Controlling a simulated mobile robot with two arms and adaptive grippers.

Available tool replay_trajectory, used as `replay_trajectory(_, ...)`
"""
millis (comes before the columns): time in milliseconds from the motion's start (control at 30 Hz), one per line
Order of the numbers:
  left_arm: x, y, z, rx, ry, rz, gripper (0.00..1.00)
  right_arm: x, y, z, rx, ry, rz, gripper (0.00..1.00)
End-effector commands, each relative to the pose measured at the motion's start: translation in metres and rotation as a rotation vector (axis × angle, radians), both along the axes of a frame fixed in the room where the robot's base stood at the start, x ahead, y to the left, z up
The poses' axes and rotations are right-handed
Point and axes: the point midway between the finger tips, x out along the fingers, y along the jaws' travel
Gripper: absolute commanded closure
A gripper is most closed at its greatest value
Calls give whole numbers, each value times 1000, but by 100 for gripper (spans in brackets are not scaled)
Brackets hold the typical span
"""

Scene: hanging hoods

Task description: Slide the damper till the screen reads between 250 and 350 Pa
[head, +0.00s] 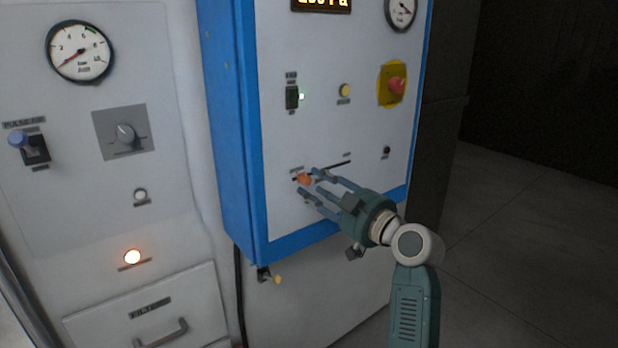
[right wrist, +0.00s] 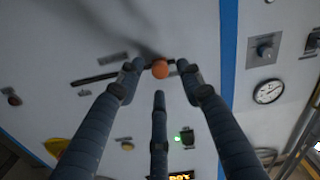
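The damper's orange knob (head: 304,179) sits near the left end of its slanted slot (head: 338,164), low on the blue-edged panel. My right gripper (head: 309,182) reaches it from the lower right, with its fingers spread around the knob. In the right wrist view the knob (right wrist: 160,69) lies between the two outer fingertips, with a gap showing on each side. The third finger is below it in that picture. The screen (head: 321,4) is cut off at the top of the head view, so its full reading is not clear; "Pa" shows. My left gripper is not in view.
On the same panel are a red stop button (head: 397,85), a yellow button (head: 344,90), a rocker switch (head: 292,97) with a green light, and a gauge (head: 401,11). A grey cabinet with another gauge (head: 79,51) stands left. Open floor lies right.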

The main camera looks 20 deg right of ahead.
Motion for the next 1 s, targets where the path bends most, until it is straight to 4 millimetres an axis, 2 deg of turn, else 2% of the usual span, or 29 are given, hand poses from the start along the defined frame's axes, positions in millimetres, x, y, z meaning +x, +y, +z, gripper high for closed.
replay_trajectory(200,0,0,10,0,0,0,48,26,10,1,3,1,1,63)
replay_trajectory(567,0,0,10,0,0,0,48,31,12,-1,0,1,0,63)
replay_trajectory(667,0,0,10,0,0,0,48,31,11,-1,0,1,0,79)
replay_trajectory(767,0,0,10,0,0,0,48,31,11,-1,0,1,0,99)
replay_trajectory(1000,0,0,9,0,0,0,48,31,11,-2,-2,2,-1,100)
